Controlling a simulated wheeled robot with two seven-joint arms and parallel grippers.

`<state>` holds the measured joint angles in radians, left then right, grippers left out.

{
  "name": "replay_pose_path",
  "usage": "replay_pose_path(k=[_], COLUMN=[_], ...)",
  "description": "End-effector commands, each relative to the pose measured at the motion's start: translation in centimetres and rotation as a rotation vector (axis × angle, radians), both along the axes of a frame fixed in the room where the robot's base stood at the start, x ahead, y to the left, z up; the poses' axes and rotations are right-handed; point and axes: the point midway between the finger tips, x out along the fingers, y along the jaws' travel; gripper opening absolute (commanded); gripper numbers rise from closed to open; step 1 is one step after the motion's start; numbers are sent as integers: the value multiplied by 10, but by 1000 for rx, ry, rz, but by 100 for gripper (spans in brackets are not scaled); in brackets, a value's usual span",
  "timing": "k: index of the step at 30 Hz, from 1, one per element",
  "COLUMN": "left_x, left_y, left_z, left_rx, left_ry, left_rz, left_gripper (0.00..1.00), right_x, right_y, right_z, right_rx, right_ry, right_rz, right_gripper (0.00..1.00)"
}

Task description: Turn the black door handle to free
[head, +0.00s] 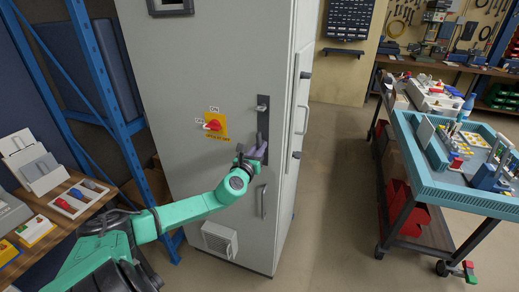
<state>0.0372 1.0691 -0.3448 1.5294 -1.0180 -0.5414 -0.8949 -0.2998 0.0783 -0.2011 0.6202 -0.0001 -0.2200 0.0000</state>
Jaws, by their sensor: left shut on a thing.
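The black door handle (263,120) is a dark upright strip on the front of the tall grey cabinet (240,60), near the door's right edge. My left gripper (258,150) is at the lower part of this handle, with its fingers shut on it. The fingers and wrist hide part of the handle there, so its exact turn angle is hard to tell. My right gripper is out of view.
A red rotary switch on a yellow plate (215,125) is left of the handle. A grey pull bar (263,202) is below it. A blue rack post (105,85) stands left. A teal-topped cart (450,190) stands right, with clear floor (330,200) between.

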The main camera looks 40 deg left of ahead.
Motion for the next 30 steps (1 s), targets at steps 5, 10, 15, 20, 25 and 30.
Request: replay_pose_path(k=[5,10,15,20,25,30], left_x=[0,0,0,-1,-1,-1], left_y=[1,1,1,2,2,2], left_z=[-3,-3,-3,-2,-2,-2], left_rx=[-119,-264,-418,-562,-715,-868], left_ry=[-42,-94,-148,-199,-251,-305], left_rz=[1,1,0,0,1,0], left_gripper=[0,0,0,0,0,0], right_x=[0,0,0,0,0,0], right_y=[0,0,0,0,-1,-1], right_z=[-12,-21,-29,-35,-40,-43], right_rx=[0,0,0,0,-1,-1], right_ry=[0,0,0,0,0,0], right_rz=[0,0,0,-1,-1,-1], right_gripper=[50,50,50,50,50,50])
